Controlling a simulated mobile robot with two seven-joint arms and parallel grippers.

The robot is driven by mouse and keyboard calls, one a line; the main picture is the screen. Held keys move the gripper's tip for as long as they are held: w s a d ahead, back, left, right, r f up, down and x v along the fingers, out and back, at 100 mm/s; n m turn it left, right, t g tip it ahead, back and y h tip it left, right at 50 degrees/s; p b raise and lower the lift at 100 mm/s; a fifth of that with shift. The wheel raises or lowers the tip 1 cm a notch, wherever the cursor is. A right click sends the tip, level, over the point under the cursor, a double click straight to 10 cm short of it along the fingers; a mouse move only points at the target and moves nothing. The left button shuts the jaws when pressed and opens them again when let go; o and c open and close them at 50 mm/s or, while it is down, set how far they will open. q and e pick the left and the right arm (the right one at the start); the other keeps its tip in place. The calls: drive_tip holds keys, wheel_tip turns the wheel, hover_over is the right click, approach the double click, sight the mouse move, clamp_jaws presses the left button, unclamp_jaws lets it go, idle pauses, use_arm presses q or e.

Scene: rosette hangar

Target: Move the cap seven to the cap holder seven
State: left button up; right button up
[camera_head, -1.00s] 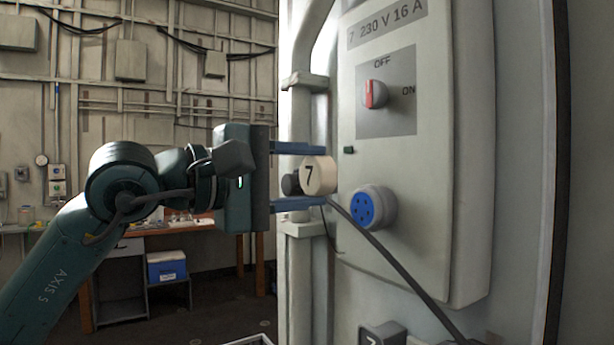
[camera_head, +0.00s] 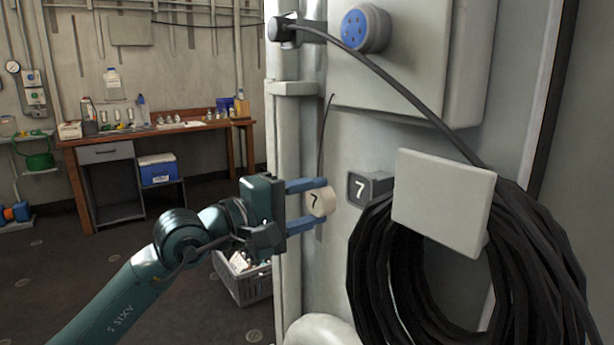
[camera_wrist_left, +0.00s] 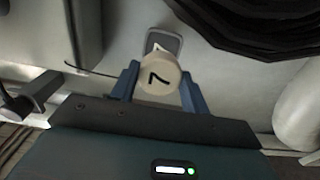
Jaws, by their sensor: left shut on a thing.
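The cap seven (camera_head: 320,202), a round cream cap marked 7, is between the blue fingers of my left gripper (camera_head: 308,205), which is shut on it. In the left wrist view the cap (camera_wrist_left: 160,75) sits between the two fingertips with its 7 turned sideways. The cap holder seven (camera_head: 368,187), a dark grey block with a white 7, is on the pale wall just right of the cap. The cap is apart from it in the head view. In the wrist view the holder (camera_wrist_left: 163,41) shows partly behind the cap. My right gripper is not in view.
A black cable coil (camera_head: 400,290) hangs right of the holder behind a pale plate (camera_head: 443,200). The blue socket (camera_head: 365,29) is above, on the cabinet. A cable runs from a grey plug (camera_head: 284,32) to the coil. A grey crate (camera_head: 245,282) stands on the floor.

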sight(360, 191)
use_arm(q)
drive_tip(key=shift+p+x, duration=0.4)
drive_tip(key=shift+x, duration=0.65)
drive_tip(key=x, duration=0.3)
drive_tip(key=shift+w+d+f+p, duration=0.15)
drive_tip(key=shift+w+d+p, duration=0.1)
drive_tip(key=shift+d+p, duration=0.15)
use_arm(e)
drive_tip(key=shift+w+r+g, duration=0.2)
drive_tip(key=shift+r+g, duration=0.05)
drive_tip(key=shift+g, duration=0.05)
use_arm(q)
drive_tip(key=shift+a+b, duration=0.1)
drive_tip(key=shift+b, duration=0.65)
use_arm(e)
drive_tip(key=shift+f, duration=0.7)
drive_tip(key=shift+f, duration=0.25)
use_arm(q)
drive_tip(key=shift+w+d+b, duration=0.35)
drive_tip(key=shift+d, duration=0.15)
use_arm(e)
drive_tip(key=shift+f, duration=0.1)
use_arm(q)
drive_tip(key=o, duration=1.4)
drive_tip(key=shift+c, duration=0.2)
